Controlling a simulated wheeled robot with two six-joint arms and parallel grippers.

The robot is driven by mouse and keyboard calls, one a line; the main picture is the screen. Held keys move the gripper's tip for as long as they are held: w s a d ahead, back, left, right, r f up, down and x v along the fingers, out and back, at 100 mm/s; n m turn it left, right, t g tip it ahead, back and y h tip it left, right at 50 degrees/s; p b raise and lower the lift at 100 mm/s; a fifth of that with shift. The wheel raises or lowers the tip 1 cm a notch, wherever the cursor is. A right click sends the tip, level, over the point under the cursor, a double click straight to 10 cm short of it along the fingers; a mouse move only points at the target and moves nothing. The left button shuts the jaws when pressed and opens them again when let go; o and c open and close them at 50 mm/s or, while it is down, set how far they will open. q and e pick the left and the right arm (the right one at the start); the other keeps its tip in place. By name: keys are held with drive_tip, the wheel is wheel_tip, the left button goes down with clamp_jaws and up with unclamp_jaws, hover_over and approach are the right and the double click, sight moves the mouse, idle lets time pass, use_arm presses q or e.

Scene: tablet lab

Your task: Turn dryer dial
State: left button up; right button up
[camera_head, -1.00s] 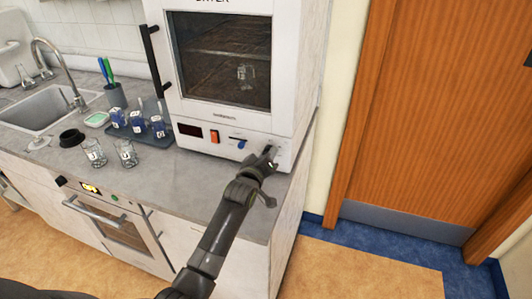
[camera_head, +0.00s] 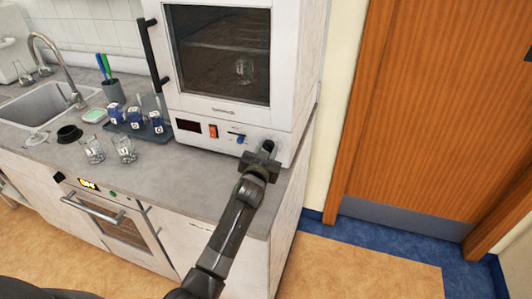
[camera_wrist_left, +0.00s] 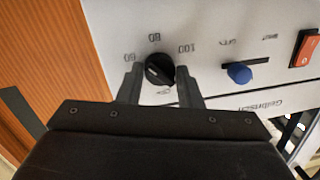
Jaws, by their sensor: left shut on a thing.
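The dryer (camera_head: 220,60) is a white box with a glass door, standing on the grey counter. Its dial (camera_wrist_left: 160,69) is a round black knob on the lower panel, with the numbers 60, 80 and 100 printed around it. In the left wrist view my left gripper (camera_wrist_left: 161,82) has one finger on each side of the dial and is shut on it. In the head view the left gripper (camera_head: 263,152) covers the dial at the panel's right end. My right gripper is not in view.
A blue slider (camera_wrist_left: 239,73) and an orange switch (camera_wrist_left: 305,48) sit beside the dial. Glass beakers (camera_head: 123,148) and a tray of blue-labelled bottles (camera_head: 157,134) stand left of the dryer. A wooden door (camera_head: 415,110) is at the right.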

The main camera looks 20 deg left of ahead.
use_arm(q)
drive_tip(key=m+b, duration=0.1)
drive_tip(key=m, duration=0.3)
drive_tip(key=shift+f, duration=0.2)
drive_tip(key=shift+m+t+y+b, duration=0.3)
drive_tip(key=shift+m+t, duration=0.2)
drive_tip(key=shift+m, duration=1.5)
drive_tip(key=o, duration=1)
drive_tip(key=shift+d, duration=0.1)
drive_tip(key=shift+c, duration=0.2)
drive_tip(key=shift+s, duration=0.1)
